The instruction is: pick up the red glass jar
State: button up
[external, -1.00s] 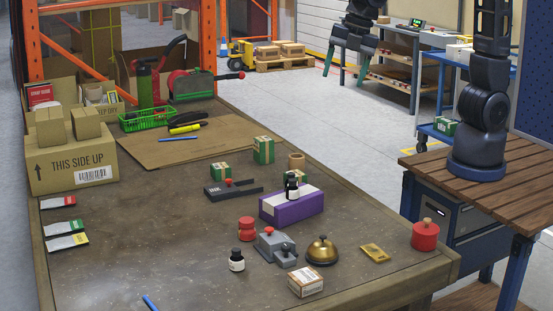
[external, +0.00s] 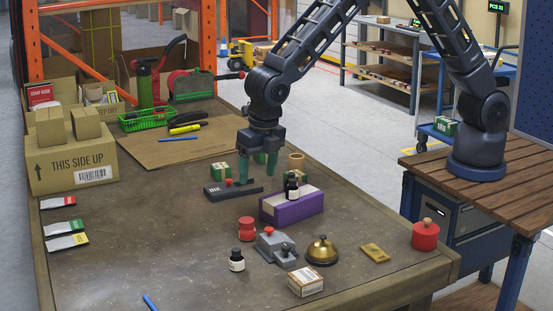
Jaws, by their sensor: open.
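Two red containers stand on the workbench (external: 150,255). One is a small red jar-like piece (external: 246,229) near the middle front, left of the purple box. The other is a larger, round red jar with a wooden knob on top (external: 425,236), at the right corner. I cannot tell from their surfaces which is glass. My gripper (external: 257,173) points down with its green-tipped fingers apart and empty. It is above the middle of the bench, behind the small red piece and far left of the larger red jar.
A purple box (external: 291,208) with a small dark bottle (external: 292,186) on it stands close to my gripper. The black ink pad (external: 234,189) and green-and-white boxes (external: 221,172) are also near it. A brass bell (external: 322,251) stands in front. The bench's front left is mostly clear.

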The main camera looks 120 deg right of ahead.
jog(key=n, duration=0.1)
send_near(247, 220)
jog(key=shift+w+a+f, duration=0.25)
jog(key=shift+w+f, duration=0.1)
jog(key=shift+w, duration=0.1)
jog(key=shift+n, duration=0.3)
jog(key=f, duration=0.5)
jog(key=shift+w+d+f, duration=0.1)
jog(key=shift+d+f, duration=0.05)
jog(key=shift+d, duration=0.15)
jog(key=shift+d+f, duration=0.2)
jog(key=shift+f, duration=0.65)
jog(key=shift+d+f, duration=0.25)
jog(key=shift+f, duration=0.65)
jog(key=shift+d+f, duration=0.2)
jog(key=shift+f, duration=0.65)
jog(key=c, duration=1.2)
jog(key=shift+o, duration=0.2)
jog(key=shift+r, duration=0.1)
